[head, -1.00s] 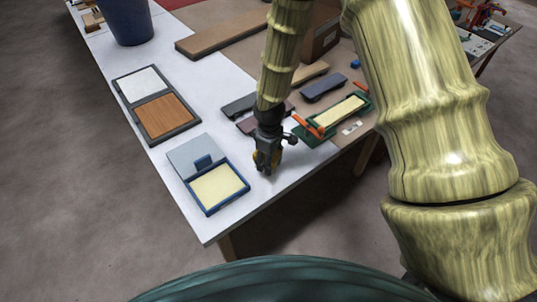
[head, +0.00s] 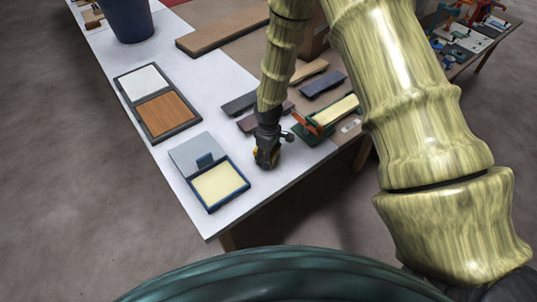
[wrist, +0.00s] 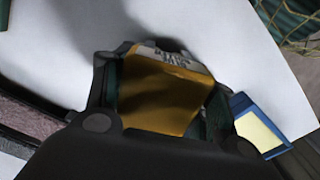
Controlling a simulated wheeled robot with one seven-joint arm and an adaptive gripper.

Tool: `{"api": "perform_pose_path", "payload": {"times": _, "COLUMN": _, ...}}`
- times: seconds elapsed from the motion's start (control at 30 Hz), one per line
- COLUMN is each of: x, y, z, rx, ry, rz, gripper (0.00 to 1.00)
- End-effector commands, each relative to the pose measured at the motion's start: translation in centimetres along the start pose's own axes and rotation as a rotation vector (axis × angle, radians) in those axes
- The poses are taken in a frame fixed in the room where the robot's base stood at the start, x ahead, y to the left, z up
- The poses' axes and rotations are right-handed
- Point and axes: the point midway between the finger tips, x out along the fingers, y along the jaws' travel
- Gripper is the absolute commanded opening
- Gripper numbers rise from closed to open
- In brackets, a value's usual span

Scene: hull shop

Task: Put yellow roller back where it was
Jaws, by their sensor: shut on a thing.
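My gripper (head: 267,161) hangs above the white tabletop near its front edge, fingers pointing down. It is shut on the yellow roller (wrist: 163,95), which shows as a golden-yellow body between the two fingers in the wrist view. A pale grey end with dark marks sticks out at its far side. In the head view only a small bit of yellow shows; the fingers hide the rest. I cannot tell whether it touches the table.
A blue-framed tray (head: 212,206) with a cream pad lies left of my gripper. Dark blocks (head: 253,121) lie behind. A framed two-panel board (head: 148,127) lies farther left.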

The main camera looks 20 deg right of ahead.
Motion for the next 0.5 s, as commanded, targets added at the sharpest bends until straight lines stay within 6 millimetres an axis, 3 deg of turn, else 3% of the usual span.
{"api": "perform_pose_path", "payload": {"times": 0.27, "x": 0.33, "y": -0.02, "z": 0.0, "rx": 0.0, "ry": 0.0, "rz": 0.0, "gripper": 0.0}}
{"api": "perform_pose_path", "payload": {"times": 0.3, "x": 0.32, "y": -0.02, "z": 0.01, "rx": 0.0, "ry": 0.0, "rz": 0.0, "gripper": 0.59}}
{"api": "perform_pose_path", "payload": {"times": 0.4, "x": 0.29, "y": -0.02, "z": 0.01, "rx": 0.0, "ry": 0.0, "rz": 0.0, "gripper": 0.77}}
{"api": "perform_pose_path", "payload": {"times": 0.5, "x": 0.29, "y": -0.02, "z": 0.02, "rx": 0.0, "ry": 0.0, "rz": 0.0, "gripper": 0.77}}
